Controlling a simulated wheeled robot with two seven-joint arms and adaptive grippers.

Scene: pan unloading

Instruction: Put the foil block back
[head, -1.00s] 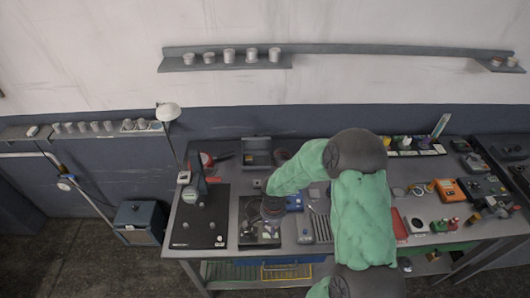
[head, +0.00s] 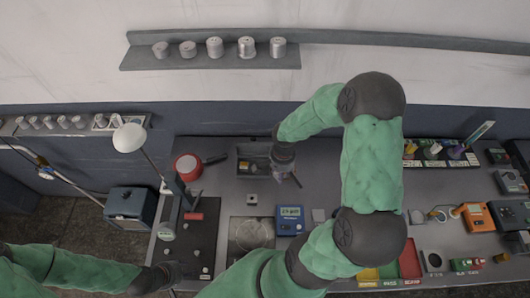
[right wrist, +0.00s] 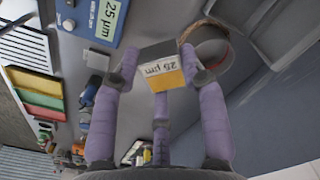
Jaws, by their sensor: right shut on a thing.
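The foil block (right wrist: 160,68), dark-topped with a yellow and white side marked 25 µm, is held between the fingers of my right gripper (right wrist: 158,82) in the right wrist view. In the head view my right gripper (head: 285,165) is beside the open grey case (head: 244,168), at its right; the block cannot be made out there. A blue device (head: 290,220) with a lit display stands in front of that gripper; its label in the right wrist view (right wrist: 104,18) also reads 25 µm. My left gripper (head: 168,272) is low at the left, by the dark plate's edge; its fingers are unclear.
A red-rimmed round thing (head: 187,166) and a lamp (head: 130,138) are at the left. A dark plate (head: 196,240) carries small weights. Green, red and yellow trays (head: 409,262) lie at the front right. Instruments (head: 474,216) stand further right. My right arm covers the bench middle.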

